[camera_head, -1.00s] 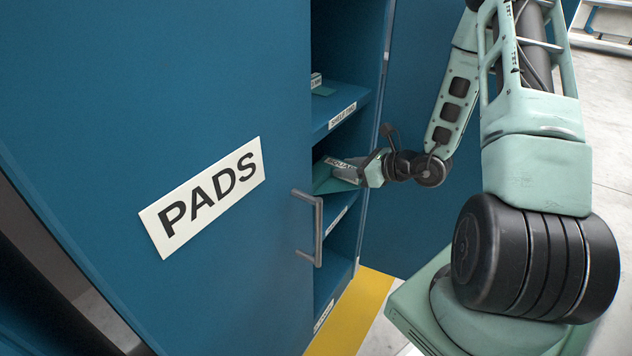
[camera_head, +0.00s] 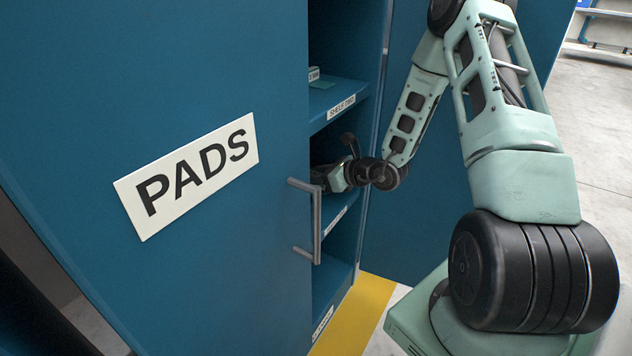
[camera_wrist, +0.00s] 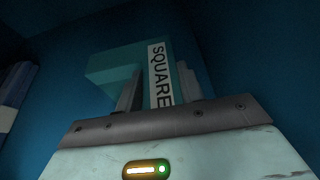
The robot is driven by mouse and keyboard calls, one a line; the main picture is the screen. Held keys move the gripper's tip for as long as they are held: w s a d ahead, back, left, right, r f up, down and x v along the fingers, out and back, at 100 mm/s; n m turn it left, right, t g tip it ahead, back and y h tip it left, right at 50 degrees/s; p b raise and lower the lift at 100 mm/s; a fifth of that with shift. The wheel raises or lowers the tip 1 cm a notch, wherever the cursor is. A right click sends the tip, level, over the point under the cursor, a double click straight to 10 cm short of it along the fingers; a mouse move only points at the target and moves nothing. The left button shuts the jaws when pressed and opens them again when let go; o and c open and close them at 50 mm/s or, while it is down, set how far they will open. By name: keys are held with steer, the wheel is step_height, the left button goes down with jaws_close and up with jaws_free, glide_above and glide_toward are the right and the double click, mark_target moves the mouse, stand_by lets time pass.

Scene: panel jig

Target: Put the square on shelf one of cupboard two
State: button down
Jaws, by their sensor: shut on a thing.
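The square (camera_wrist: 119,62) is a teal piece with a white label reading SQUARE, seen in the dim wrist view. My gripper (camera_wrist: 162,88) is shut on it, one finger on each side. In the head view my gripper (camera_head: 332,179) reaches into the blue cupboard's middle opening, under the shelf labelled as shelf two (camera_head: 341,107). The door edge hides its tip and the square there. Whether the square touches the shelf below cannot be told.
The blue cupboard door (camera_head: 80,110) with a PADS sign (camera_head: 188,174) and grey handle (camera_head: 306,222) stands close left of my arm. A small labelled item (camera_head: 314,74) sits on the upper shelf. Another blue panel (camera_head: 425,215) is on the right. Yellow floor marking (camera_head: 355,315) lies below.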

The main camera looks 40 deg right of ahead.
steer(key=shift+w+f+b, duration=0.2)
steer(key=shift+f+b, duration=0.1)
steer(key=shift+f, duration=0.3)
steer(key=shift+r, duration=0.15)
steer(key=c, duration=0.9)
jaws_free()
steer(key=shift+f, duration=0.2)
